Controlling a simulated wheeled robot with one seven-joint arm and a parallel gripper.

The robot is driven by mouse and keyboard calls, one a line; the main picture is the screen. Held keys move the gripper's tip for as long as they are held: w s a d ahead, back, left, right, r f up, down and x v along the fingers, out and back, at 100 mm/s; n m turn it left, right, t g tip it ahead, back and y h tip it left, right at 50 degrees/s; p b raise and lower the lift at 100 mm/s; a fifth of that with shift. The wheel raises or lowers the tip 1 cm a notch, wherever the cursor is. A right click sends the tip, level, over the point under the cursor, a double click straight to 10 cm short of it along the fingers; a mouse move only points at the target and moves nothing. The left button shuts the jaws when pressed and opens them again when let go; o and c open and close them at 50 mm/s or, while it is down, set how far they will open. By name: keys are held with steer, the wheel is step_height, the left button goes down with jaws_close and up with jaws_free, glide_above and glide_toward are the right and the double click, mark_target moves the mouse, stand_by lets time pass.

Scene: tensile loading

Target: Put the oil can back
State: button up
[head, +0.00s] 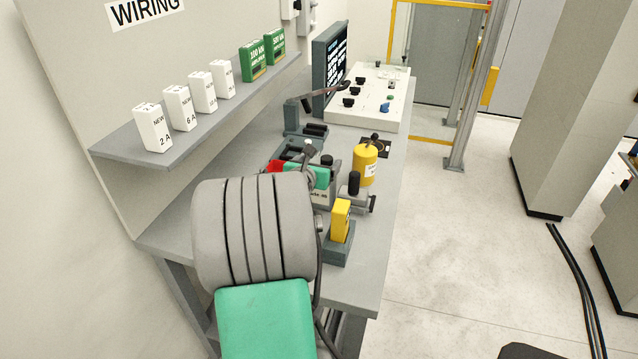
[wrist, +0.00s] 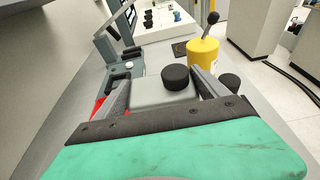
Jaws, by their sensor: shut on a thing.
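The yellow oil can (head: 366,165) with a white label stands upright on the bench, right of my gripper in the head view. In the wrist view the yellow can (wrist: 203,55) shows beyond the right finger, with a dark-tipped spout on top. My gripper (wrist: 160,88) is apart from the can. Its fingers are shut on a grey block (wrist: 150,93) with a round black knob on top. The block's lower part is hidden behind the gripper. In the head view my arm hides much of the gripper.
A dark square pad (head: 376,147) lies just behind the can. A yellow block in a dark holder (head: 338,243) stands nearer on the bench. A control panel (head: 365,100) and screen are at the back. A shelf (head: 185,125) with boxes is at left.

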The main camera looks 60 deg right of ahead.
steer(key=c, duration=0.6)
steer(key=shift+r, duration=0.25)
steer(key=shift+c, duration=0.4)
steer(key=shift+r, duration=0.1)
